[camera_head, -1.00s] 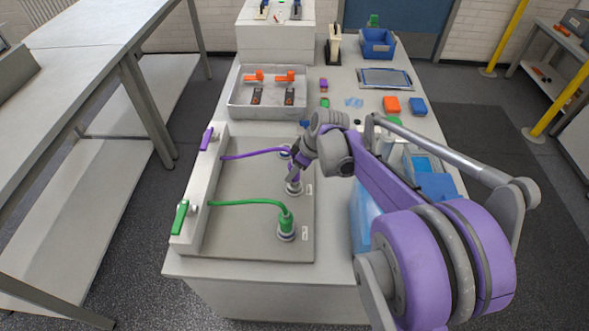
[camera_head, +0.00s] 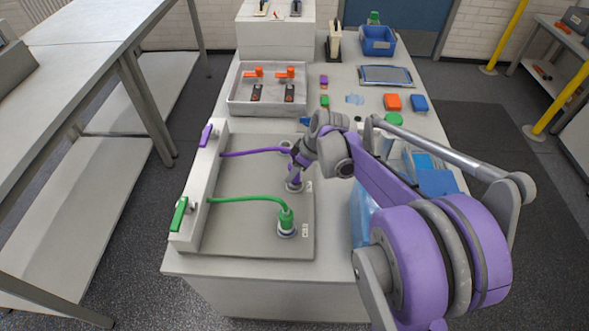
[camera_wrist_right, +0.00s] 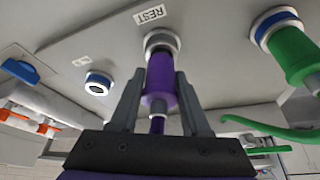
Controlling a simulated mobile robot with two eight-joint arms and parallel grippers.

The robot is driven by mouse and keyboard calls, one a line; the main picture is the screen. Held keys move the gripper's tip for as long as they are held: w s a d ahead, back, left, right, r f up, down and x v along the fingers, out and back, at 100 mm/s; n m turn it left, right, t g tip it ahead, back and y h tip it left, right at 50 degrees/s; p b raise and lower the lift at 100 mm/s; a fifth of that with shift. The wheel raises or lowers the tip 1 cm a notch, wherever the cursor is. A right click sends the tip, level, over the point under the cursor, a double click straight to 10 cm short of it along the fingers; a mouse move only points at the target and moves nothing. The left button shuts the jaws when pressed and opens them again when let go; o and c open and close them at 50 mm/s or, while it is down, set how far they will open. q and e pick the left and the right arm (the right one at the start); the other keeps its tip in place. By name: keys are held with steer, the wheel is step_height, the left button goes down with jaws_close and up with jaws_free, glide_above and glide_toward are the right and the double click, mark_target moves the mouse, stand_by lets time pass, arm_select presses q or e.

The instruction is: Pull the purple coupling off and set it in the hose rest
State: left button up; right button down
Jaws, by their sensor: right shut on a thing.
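The purple coupling (camera_wrist_right: 160,75) is in my right gripper (camera_wrist_right: 160,88), with one finger on each side of it. Its end meets the metal ring of the hose rest (camera_wrist_right: 162,42) beside the REST label. I cannot tell how deep it sits. In the head view my right gripper (camera_head: 297,165) points down over the rest (camera_head: 293,187), and the purple coupling (camera_head: 295,178) is partly hidden by the fingers. The blue-ringed socket (camera_wrist_right: 98,84) is empty. The purple hose (camera_head: 250,153) runs from the left wall toward the gripper. My left gripper is not in view.
A green coupling (camera_head: 286,219) with its hose stands upright in a nearby socket. A grey tray (camera_head: 236,100) with orange-handled items lies behind the panel. Green, orange and blue blocks lie at the right.

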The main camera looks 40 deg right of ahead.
steer(key=shift+f+b, duration=0.35)
steer(key=shift+f, duration=0.25)
stand_by(0.3)
jaws_free()
stand_by(0.5)
steer(key=shift+r, duration=0.1)
steer(key=p+v, duration=0.2)
steer(key=v, duration=0.9)
steer(key=s+a+p, duration=0.1)
steer(key=s+a, duration=0.1)
steer(key=a, duration=0.2)
steer(key=s+a+m+p, duration=0.1)
steer(key=a, duration=0.3)
steer(key=s+a+m+h+p, duration=0.1)
steer(key=s+a, duration=0.1)
steer(key=a, duration=0.2)
steer(key=shift+s+r+p, duration=0.35)
steer(key=shift+s+r, duration=0.05)
steer(key=s+a+f+m+t+p, duration=0.1)
steer(key=s+a+m+p, duration=0.2)
steer(key=s+a, duration=0.4)
steer(key=shift+f+h, duration=0.3)
steer(key=shift+h, duration=0.1)
